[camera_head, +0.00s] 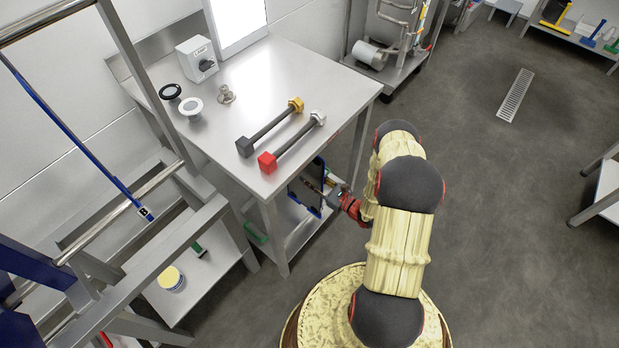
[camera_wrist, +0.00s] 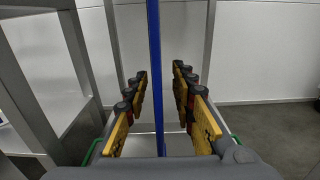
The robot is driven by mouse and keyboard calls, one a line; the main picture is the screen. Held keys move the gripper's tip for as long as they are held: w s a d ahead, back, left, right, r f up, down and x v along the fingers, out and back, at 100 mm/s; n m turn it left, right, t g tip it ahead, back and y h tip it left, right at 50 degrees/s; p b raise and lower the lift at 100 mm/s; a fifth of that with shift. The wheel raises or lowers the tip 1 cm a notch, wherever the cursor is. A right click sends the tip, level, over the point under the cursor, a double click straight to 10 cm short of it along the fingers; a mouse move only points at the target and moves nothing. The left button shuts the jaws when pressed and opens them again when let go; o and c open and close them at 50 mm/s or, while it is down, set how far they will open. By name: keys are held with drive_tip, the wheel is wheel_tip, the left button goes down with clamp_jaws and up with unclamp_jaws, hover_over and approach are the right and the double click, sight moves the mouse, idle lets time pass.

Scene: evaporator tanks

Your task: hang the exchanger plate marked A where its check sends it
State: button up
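A blue-edged plate (camera_head: 308,196) stands upright at the right end of the steel table, below its top; no letter on it is readable. In the wrist view its blue edge (camera_wrist: 155,80) is a thin upright strip between my fingers. My gripper (camera_head: 330,197) is at this plate, partly hidden by my arm. In the wrist view my gripper (camera_wrist: 159,75) is open, with a visible gap on both sides of the strip. Another blue-edged plate, with a tag marked B (camera_head: 145,213), hangs from a steel rail at the left.
The steel table (camera_head: 310,85) carries two rods with block ends, one black (camera_head: 245,147) and one red (camera_head: 267,163), two round discs, a small metal fitting and a switch box (camera_head: 197,60). A yellow-lidded tub (camera_head: 171,278) stands on a low shelf.

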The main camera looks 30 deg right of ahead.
drive_tip(key=shift+s, duration=0.1)
drive_tip(key=v, duration=1.2)
drive_tip(key=s+a+f+n+g+y, duration=0.2)
drive_tip(key=s+a+g+y, duration=0.15)
drive_tip(key=a, duration=0.45)
drive_tip(key=s+a+r+n+g+y, duration=0.4)
drive_tip(key=s+r+n+g, duration=0.2)
drive_tip(key=r+n+g, duration=0.25)
drive_tip(key=s+r+n+g+h+p, duration=0.25)
drive_tip(key=r+n+h, duration=0.35)
drive_tip(key=r, duration=0.8)
drive_tip(key=s+r+n+g+h+p, duration=0.25)
drive_tip(key=r+n+g+h, duration=0.2)
drive_tip(key=r+n, duration=0.65)
drive_tip(key=a+r+n+t+h+p, duration=0.1)
drive_tip(key=a+r+n+t, duration=0.1)
drive_tip(key=r, duration=1)
drive_tip(key=s+a+r+n+t+h+p, duration=0.1)
drive_tip(key=a+r+t, duration=0.4)
drive_tip(key=r, duration=0.7)
drive_tip(key=shift+s+a+n+t+h, duration=0.3)
drive_tip(key=shift+a+n+h, duration=0.3)
drive_tip(key=shift+a+n, duration=0.2)
